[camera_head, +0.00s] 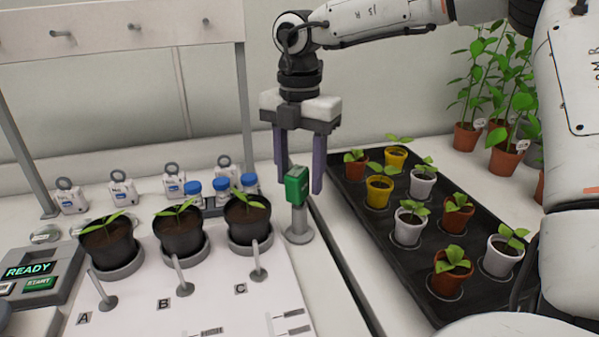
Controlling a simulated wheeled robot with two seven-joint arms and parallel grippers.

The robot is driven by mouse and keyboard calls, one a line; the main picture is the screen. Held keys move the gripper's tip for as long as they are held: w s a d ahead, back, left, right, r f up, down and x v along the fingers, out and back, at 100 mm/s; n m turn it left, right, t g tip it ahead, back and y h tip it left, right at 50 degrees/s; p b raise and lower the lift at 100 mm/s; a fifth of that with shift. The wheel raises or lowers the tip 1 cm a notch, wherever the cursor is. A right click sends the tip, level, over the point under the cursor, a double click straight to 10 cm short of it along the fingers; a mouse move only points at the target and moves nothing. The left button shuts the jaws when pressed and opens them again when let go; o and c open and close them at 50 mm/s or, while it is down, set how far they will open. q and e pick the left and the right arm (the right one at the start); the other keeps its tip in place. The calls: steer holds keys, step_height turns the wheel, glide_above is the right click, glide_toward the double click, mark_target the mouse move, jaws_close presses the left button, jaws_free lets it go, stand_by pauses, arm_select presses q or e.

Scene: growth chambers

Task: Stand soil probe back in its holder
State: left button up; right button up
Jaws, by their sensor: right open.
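The soil probe (297,185) has a green block-shaped head and stands upright on the white bench, to the right of pot C. Its lower end is in a grey round-based holder (299,233); the shaft inside is hidden. My right gripper (299,181) comes down from above with its two dark purple fingers apart, one on each side of the green head. A gap shows between the head and the fingers, mainly on the right. My left gripper is not in view.
Black pots (182,232) with seedlings stand left on saucers, behind small grey posts and labels A, B, C. A black tray (345,222) of several potted seedlings lies right. Small blue-capped bottles (221,186) stand behind. A device reading READY (28,271) is far left.

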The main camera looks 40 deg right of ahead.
step_height(320, 180, up, 10)
steer(key=shift+r, duration=0.15)
stand_by(0.3)
